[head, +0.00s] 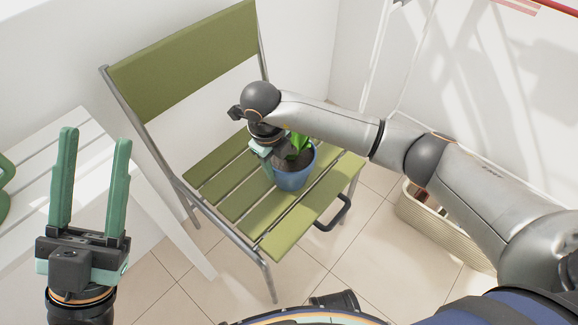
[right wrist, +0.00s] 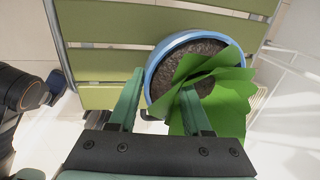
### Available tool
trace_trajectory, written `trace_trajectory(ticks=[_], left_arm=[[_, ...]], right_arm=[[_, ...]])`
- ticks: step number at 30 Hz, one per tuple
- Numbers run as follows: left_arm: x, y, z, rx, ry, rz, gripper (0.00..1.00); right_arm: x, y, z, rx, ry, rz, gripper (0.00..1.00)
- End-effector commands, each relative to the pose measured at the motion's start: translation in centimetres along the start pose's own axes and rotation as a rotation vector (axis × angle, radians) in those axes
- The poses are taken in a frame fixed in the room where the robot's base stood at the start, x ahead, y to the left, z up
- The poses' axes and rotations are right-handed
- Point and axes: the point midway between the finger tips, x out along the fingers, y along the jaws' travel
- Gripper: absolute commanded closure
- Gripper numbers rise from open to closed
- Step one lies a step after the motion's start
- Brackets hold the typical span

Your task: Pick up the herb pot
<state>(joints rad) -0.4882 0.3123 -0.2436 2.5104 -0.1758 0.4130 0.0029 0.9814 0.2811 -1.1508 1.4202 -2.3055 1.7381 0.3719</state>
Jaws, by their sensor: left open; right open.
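The herb pot (head: 293,178) is a blue pot with dark soil and green leaves, standing upright on the slatted seat of a green folding chair (head: 240,203). My right gripper (head: 262,150) is at the pot's far left side, partly hidden by its own wrist. In the right wrist view my right gripper (right wrist: 163,80) is open. The left rim of the herb pot (right wrist: 152,75) shows between its fingers; one finger is outside the pot, the other overlaps the soil and leaves. Contact cannot be told. My left gripper (head: 95,137) is open and empty, pointing up at the left.
A white slatted table (head: 40,160) stands at the left with a green object (head: 5,185) at its edge. A woven basket (head: 440,230) sits on the tiled floor at the right. The chair's backrest (head: 185,60) rises behind the seat.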

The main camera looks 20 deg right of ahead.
Motion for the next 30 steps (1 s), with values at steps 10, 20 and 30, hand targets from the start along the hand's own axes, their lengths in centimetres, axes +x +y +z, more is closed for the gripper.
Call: trace_trajectory(ticks=[10, 20, 30], left_arm=[[-0.01, -0.05, 0.02, 0.000, 0.001, -0.004, 0.50], [0.01, -0.15, 0.04, -0.001, 0.001, -0.011, 0.50], [0.01, -0.14, 0.07, -0.001, 0.000, -0.010, 0.50]], right_arm=[[0.42, -0.20, -0.27, 0.004, 0.010, -0.004, 1.00], [0.63, -0.22, -0.41, 0.005, 0.015, -0.005, 1.00], [0.61, -0.40, -0.41, 0.006, 0.015, -0.010, 1.00]])
